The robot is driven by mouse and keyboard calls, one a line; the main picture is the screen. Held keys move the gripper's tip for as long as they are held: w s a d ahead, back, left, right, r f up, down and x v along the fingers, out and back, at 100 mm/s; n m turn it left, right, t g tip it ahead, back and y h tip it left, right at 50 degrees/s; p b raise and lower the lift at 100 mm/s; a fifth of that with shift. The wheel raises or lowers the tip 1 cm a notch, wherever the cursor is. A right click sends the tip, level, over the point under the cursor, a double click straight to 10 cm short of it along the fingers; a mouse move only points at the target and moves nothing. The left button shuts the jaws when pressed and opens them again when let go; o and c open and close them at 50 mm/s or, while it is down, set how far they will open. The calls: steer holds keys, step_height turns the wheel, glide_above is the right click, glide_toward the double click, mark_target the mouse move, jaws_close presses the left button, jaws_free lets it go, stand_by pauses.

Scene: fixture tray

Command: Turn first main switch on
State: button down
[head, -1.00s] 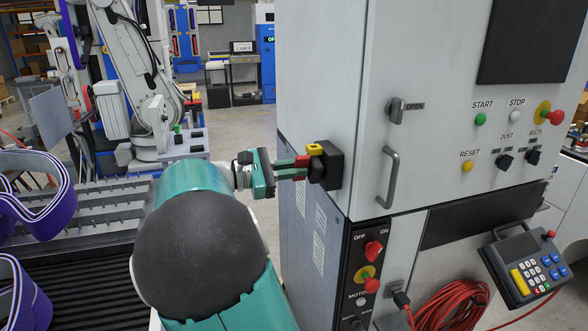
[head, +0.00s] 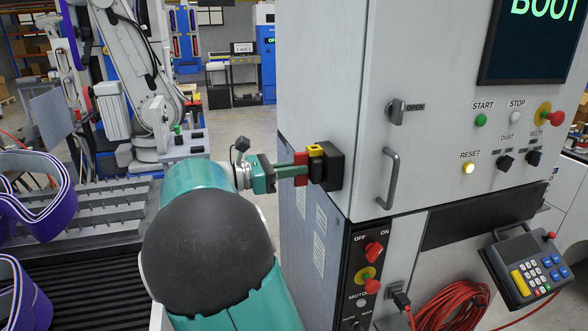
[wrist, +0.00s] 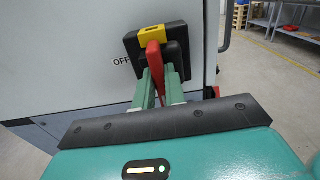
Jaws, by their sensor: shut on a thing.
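The main switch (head: 334,166) is a black box with a yellow top piece on the cabinet's left side wall. Its red handle (head: 301,162) stands roughly upright in the head view. The wrist view shows the switch (wrist: 184,48) with an OFF label to its left, and the red handle (wrist: 154,58) near the box's middle. My gripper (head: 299,171) has its green fingers shut on the red handle. In the wrist view, the fingers (wrist: 160,84) hide the handle's lower part.
The cabinet front has a door handle (head: 389,178) and a lower panel with a red OFF/ON knob (head: 373,250). A keypad pendant (head: 527,268) and a coiled red cable (head: 450,305) are at lower right. A ribbed conveyor (head: 85,235) lies left of my arm.

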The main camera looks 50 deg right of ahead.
steer(key=shift+w, duration=0.1)
steer(key=c, duration=1.5)
jaws_free()
steer(key=shift+a, duration=0.1)
steer(key=shift+o, duration=0.2)
steer(key=v, duration=1.3)
steer(key=shift+a, duration=0.3)
